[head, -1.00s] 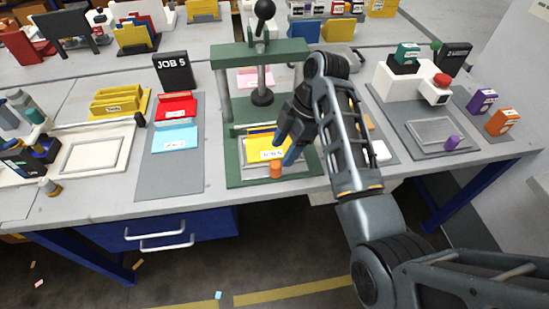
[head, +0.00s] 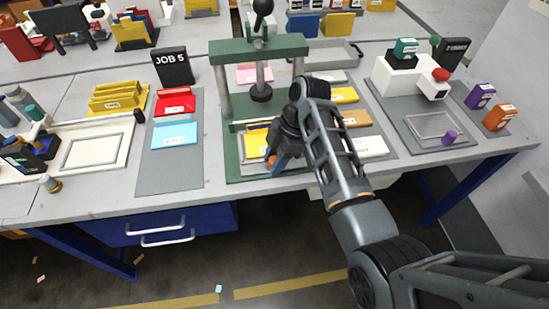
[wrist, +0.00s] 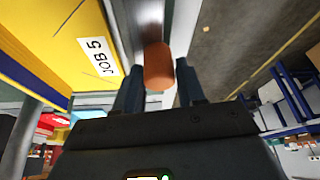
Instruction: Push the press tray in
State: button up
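The green press (head: 232,165) stands mid-table, with a round black plate (head: 262,92) hanging under its crossbar. An orange knob (wrist: 158,66) is at the tray's front edge. My gripper (wrist: 159,80) is at the knob, with one finger on either side and narrow gaps visible. In the head view, my gripper (head: 278,160) covers most of the knob.
On the left, a grey mat (head: 168,178) holds red and blue folders and a black "JOB 5" sign (head: 172,67). On the right are several folders and a white machine with a red button (head: 441,75). A blue drawer (head: 160,232) is under the table.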

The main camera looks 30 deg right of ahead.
aim_at(265, 143)
grip_shut()
jog(key=w+b, duration=0.1)
jog(key=w, duration=0.1)
jog(key=w+d+b, duration=0.1)
jog(key=w+b, duration=0.1)
jog(key=w, duration=0.1)
jog(key=w+d+b, duration=0.1)
jog(key=w+b, duration=0.1)
jog(key=w, duration=0.1)
jog(key=shift+d+f, duration=0.15)
jog(key=shift+d, duration=0.1)
jog(key=shift+w+d+b, duration=0.1)
jog(key=shift+w+b, duration=0.15)
jog(key=shift+b, duration=0.1)
jog(key=shift+o, duration=2)
grip_release()
